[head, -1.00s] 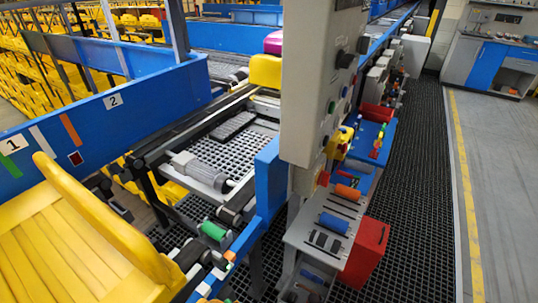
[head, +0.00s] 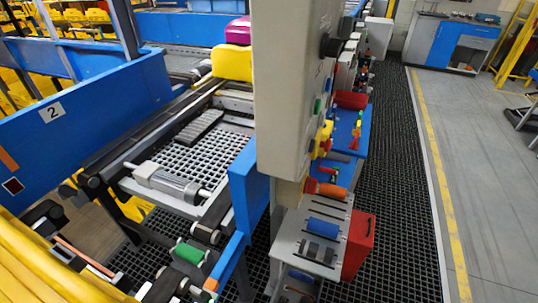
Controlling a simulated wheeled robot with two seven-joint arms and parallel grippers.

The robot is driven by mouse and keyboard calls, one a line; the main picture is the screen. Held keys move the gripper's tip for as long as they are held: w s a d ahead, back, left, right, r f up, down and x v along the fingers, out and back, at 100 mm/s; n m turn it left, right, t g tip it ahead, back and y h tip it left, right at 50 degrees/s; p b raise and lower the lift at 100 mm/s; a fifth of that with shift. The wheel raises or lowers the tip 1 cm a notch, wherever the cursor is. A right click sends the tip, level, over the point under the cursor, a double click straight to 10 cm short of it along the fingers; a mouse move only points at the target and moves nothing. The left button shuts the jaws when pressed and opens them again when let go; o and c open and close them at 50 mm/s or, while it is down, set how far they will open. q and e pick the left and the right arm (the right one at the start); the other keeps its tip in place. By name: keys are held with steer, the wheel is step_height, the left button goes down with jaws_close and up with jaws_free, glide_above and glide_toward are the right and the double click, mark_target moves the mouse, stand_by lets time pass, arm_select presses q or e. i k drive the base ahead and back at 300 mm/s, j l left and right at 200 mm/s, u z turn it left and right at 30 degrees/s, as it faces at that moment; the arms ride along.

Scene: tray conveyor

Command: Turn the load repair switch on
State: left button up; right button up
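A tall grey control box (head: 282,90) stands upright in the middle of the head view. Its right-facing side is seen at a steep angle and carries several controls. A black knob (head: 330,46) sticks out near the top. A green button (head: 318,106) is lower down, and a yellow part (head: 324,132) with red on it is near the bottom edge. No labels can be read, so I cannot tell which control is the load repair switch or how it is set. Neither of my grippers is in view.
Below the box is a grey shelf (head: 286,243) with blue and dark rollers and a red box (head: 359,245). A conveyor with a yellow tray (head: 45,270) lies to the left. Dark grated floor (head: 398,200) and open grey floor (head: 480,160) are clear to the right.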

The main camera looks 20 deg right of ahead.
mark_target(310, 185)
steer(key=l+z, duration=0.2)
steer(key=z, duration=0.55)
steer(key=i+l+u, duration=0.2)
steer(key=l+u, duration=0.2)
steer(key=l, duration=0.85)
steer(key=l+u, duration=0.4)
steer(key=l, duration=0.85)
